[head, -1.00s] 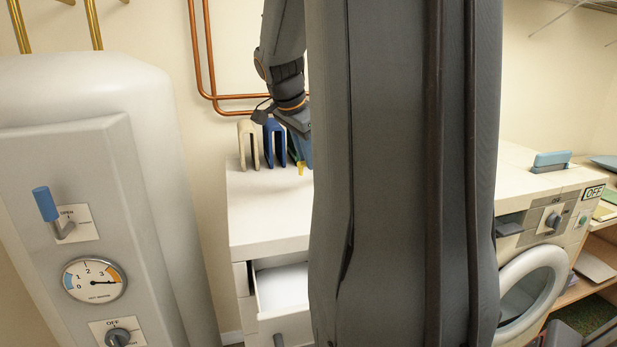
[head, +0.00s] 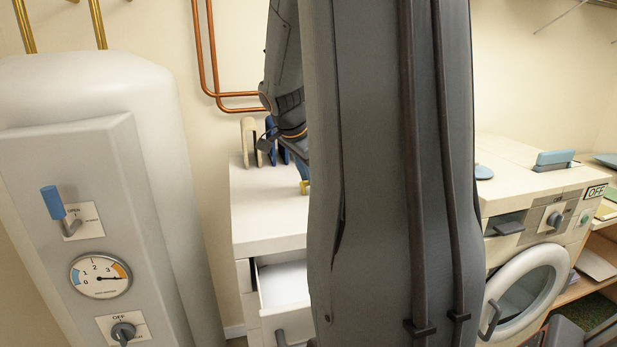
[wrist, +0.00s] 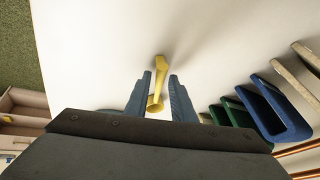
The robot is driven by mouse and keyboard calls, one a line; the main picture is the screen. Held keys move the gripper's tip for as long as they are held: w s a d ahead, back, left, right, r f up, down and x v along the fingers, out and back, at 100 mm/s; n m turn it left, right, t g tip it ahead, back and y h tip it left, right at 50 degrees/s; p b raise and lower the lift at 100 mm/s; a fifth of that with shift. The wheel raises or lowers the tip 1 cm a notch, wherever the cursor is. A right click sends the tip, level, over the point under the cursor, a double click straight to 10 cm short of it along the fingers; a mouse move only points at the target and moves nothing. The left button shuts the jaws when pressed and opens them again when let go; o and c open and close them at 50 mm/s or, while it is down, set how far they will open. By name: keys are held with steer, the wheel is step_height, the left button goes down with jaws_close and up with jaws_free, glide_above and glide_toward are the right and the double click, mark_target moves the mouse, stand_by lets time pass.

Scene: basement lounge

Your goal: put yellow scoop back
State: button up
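The yellow scoop (wrist: 160,68) is in my gripper (wrist: 160,82) in the wrist view. Its wider end sits between the two blue-grey fingers and its narrow end points out past the fingertips. The fingers stand apart by about the scoop's width, so the contact is hard to see. In the head view only a small yellow part (head: 304,187) shows below my gripper (head: 301,172), over the white cabinet top (head: 262,205). My arm hides the rest.
Upright holders in cream (head: 249,142), blue (wrist: 277,108) and green (wrist: 237,112) stand at the cabinet's back. An open drawer (head: 283,285) is below the top. A grey tank (head: 80,190) stands left, a washer (head: 530,275) right. The cabinet's front top is clear.

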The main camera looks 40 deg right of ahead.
steer(key=shift+o, duration=0.8)
steer(key=shift+r, duration=0.15)
steer(key=shift+a+r, duration=0.1)
steer(key=shift+r, duration=0.25)
steer(key=b+v, duration=0.2)
steer(key=v, duration=0.9)
steer(key=shift+a, duration=0.15)
steer(key=shift+s, duration=0.15)
